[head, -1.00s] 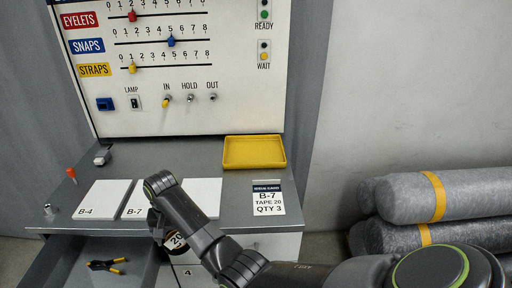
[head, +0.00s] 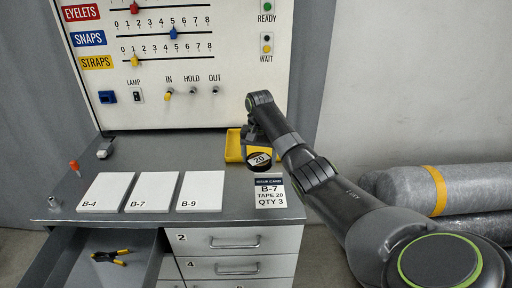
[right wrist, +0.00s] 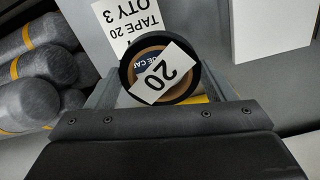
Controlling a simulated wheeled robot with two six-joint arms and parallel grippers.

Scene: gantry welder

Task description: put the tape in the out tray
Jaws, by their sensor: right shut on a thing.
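A black roll of tape (head: 259,160) with a white "20" label is held in my right gripper (head: 257,146). In the right wrist view the tape (right wrist: 160,70) sits between the fingers, its label tilted. The yellow out tray (head: 233,147) lies at the back right of the bench, partly hidden behind my gripper and the tape. The tape is in front of and over the tray's right part; I cannot tell how high above it. My left gripper is not in view.
The order card (head: 269,192) reads B-7, TAPE 20, QTY 3. White pads B-4 (head: 106,191), B-7 (head: 152,191) and B-9 (head: 202,190) lie on the bench. An open drawer (head: 97,262) holds yellow-handled pliers (head: 110,257).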

